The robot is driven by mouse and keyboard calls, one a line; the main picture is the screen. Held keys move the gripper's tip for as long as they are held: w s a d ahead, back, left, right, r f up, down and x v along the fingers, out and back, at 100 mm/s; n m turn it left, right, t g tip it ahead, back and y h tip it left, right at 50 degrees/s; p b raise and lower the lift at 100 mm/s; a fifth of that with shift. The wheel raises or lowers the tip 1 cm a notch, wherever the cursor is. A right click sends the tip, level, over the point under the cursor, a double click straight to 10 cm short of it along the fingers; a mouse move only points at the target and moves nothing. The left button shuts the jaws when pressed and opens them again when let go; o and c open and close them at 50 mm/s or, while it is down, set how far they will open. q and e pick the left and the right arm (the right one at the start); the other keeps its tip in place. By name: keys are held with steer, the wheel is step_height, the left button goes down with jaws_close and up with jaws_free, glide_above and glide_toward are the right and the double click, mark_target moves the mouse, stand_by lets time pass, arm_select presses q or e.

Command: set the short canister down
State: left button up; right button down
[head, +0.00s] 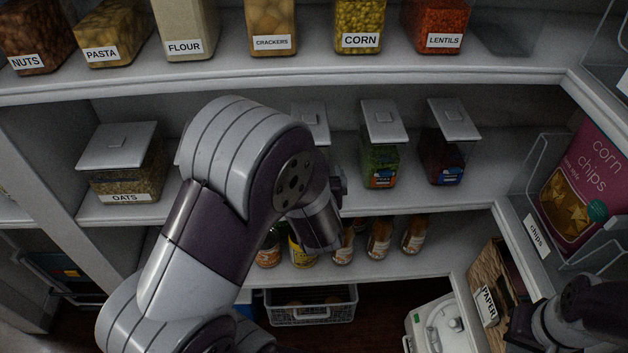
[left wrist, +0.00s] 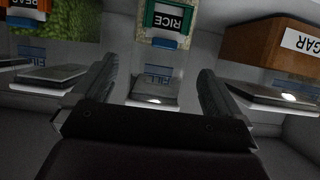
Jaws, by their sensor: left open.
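A clear canister labelled RICE (left wrist: 168,18) with a grey lid (left wrist: 155,90) shows upside down in the left wrist view. My left gripper (left wrist: 158,72) is open, with one finger on each side of that lid. I cannot tell whether the fingers touch it. In the head view my left arm covers most of this part of the middle shelf, and only a lid (head: 312,118) shows beside it. Which canister is the short one is not clear. My right gripper (head: 532,322) is at the lower right, its jaws unclear.
On the middle shelf (head: 500,185) stand the OATS canister (head: 126,170), a green-filled canister (head: 380,160) and a dark red one (head: 445,150). A SUGAR canister (left wrist: 270,42) is close by the gripper. Jars (head: 380,240) stand below, and a corn chips bag (head: 585,185) is at right.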

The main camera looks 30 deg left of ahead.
arm_select(q)
steer(key=s+d+f+m+g+h, duration=0.1)
steer(key=s+d+m+g+h, duration=0.3)
steer(key=d+h, duration=0.4)
steer(key=s+f+m+g, duration=0.1)
steer(key=s+m+g, duration=0.1)
steer(key=s+g, duration=0.4)
steer(key=s, duration=0.4)
steer(key=shift+s+d+f+m+y, duration=0.2)
steer(key=shift+d+m+y, duration=0.1)
steer(key=shift+y, duration=0.1)
step_height(320, 180, up, 6)
steer(key=p, duration=0.6)
steer(key=shift+f, duration=0.1)
